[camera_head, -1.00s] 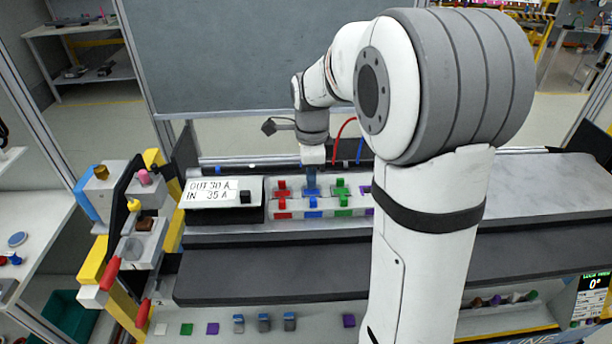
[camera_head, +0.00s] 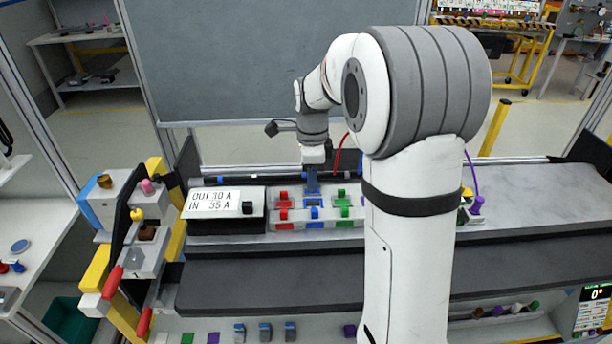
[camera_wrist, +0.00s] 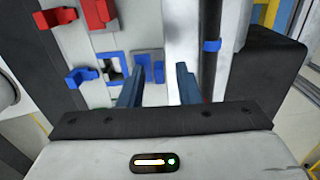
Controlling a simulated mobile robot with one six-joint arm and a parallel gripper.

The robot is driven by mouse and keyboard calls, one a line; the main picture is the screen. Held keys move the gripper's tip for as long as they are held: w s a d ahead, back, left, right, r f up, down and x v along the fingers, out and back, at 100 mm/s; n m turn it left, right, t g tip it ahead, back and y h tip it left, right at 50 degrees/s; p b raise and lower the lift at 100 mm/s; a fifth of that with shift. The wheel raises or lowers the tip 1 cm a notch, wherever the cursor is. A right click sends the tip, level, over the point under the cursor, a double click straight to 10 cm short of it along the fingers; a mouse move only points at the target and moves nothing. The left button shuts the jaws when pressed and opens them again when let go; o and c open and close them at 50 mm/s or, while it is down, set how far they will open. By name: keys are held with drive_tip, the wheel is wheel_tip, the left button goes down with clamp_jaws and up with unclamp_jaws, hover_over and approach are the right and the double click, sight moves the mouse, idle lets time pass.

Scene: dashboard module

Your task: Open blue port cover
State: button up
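In the wrist view, the blue port (camera_wrist: 113,68) shows as a blue square frame around a dark opening. The blue port cover (camera_wrist: 150,67) stands swung back beside this frame, on the side away from the lower row. My gripper (camera_wrist: 159,88) is open, with its two blue fingers apart near the cover; nothing is clearly held between them. I cannot tell whether a finger touches the cover. In the head view, my gripper (camera_head: 312,184) points down just behind the blue port (camera_head: 313,201). A separate blue knob (camera_wrist: 82,76) sits in front of the port.
Red pieces (camera_head: 284,203) and green pieces (camera_head: 342,201) flank the blue port closely. A display box (camera_head: 212,202) stands to the left. A dark rail (camera_wrist: 210,60) runs behind the panel. The dark ledge (camera_head: 280,280) in front is clear.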

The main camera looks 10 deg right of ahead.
wheel_tip(320, 180, up, 8)
drive_tip(key=shift+f+b, duration=0.2)
drive_tip(key=shift+b, duration=0.2)
drive_tip(key=shift+r, duration=0.1)
drive_tip(key=shift+s, duration=0.2)
drive_tip(key=s+a+f+n+t, duration=0.1)
drive_tip(key=s+f+n, duration=0.1)
drive_tip(key=s+n, duration=0.8)
drive_tip(key=s+a+f+n+t, duration=0.1)
drive_tip(key=s+f+n+t, duration=0.1)
drive_tip(key=s+n, duration=0.8)
drive_tip(key=s, duration=0.4)
drive_tip(key=shift+f, duration=0.15)
